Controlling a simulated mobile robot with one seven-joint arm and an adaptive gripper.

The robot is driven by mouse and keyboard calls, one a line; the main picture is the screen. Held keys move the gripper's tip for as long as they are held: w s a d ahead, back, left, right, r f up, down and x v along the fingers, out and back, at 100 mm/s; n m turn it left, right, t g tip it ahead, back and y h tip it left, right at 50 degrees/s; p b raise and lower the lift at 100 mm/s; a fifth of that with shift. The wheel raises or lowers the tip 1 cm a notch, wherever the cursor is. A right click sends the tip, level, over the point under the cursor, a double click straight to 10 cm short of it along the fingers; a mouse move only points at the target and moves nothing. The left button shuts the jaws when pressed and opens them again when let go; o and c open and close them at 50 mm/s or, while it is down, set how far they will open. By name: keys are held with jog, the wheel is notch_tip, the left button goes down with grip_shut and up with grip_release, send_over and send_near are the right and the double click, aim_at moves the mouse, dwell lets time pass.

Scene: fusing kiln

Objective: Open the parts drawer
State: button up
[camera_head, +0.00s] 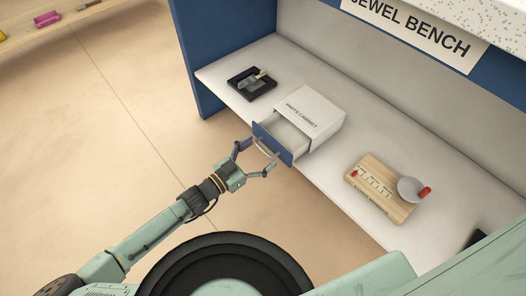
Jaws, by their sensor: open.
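The parts cabinet (316,108) is a small white box lettered "PARTS CABINET" on the white shelf of the bench. Its drawer with a blue front (272,144) is pulled part of the way out toward my arm, and its pale inside shows. A light bar handle (264,148) is on the drawer front. My gripper (257,157) is open right at the handle, with one finger above left and one below right of it. I cannot tell whether the fingers touch the handle.
A black tray (244,88) with small items is left of the cabinet. A wooden board (403,213) with a grey round dish (411,190) and red-tipped parts is to the right. A blue side panel (190,60) closes the bench's left end. The floor at left is clear.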

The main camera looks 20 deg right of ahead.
jog(key=shift+x, duration=0.9)
jog(key=shift+c, duration=0.3)
jog(key=shift+s, duration=0.1)
jog(key=c, duration=1.4)
